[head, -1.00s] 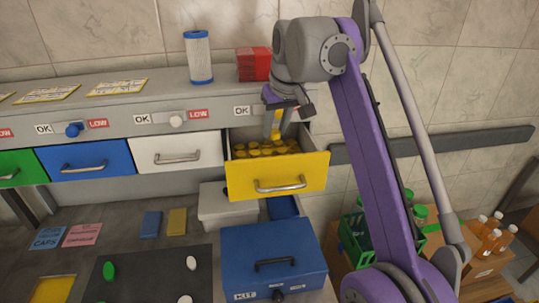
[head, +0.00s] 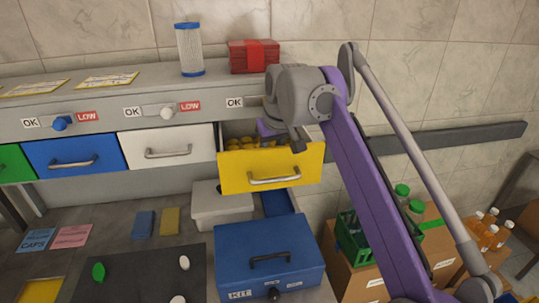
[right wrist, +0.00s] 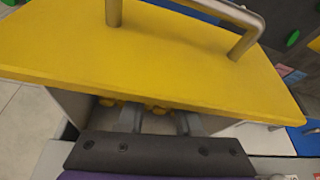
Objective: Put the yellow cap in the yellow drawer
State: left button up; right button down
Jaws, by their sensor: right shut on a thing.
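The yellow drawer (head: 236,178) is pulled open at the right end of the row of drawers and holds several yellow caps (head: 236,146). My right gripper (head: 268,141) reaches down into it from above, behind its front panel. In the right wrist view the two grey fingers (right wrist: 158,122) point into the drawer, with the yellow front (right wrist: 150,50) close to them. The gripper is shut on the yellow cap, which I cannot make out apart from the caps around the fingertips. My left gripper is not in view.
A blue kit box (head: 270,262) and a grey lidded box (head: 222,204) stand below the drawer. White (head: 168,146), blue (head: 74,158) and green (head: 14,165) drawers are shut to the left. A red box (head: 253,57) and a blue-capped cylinder (head: 189,50) stand on top.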

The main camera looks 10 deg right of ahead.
jog(key=c, duration=0.9)
grip_release()
jog(key=shift+w+f, duration=0.1)
jog(key=shift+o, duration=0.2)
jog(key=shift+r, duration=0.3)
jog(key=p+v, duration=0.2)
jog(key=v, duration=0.9)
jog(key=shift+d+r+p, duration=0.1)
jog(key=shift+r+p, duration=0.1)
jog(key=shift+p, duration=0.2)
jog(key=shift+r, duration=0.15)
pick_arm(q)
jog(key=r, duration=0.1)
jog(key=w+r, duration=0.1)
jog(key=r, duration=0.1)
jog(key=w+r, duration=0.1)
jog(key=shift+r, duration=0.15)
pick_arm(e)
jog(key=shift+s, duration=0.2)
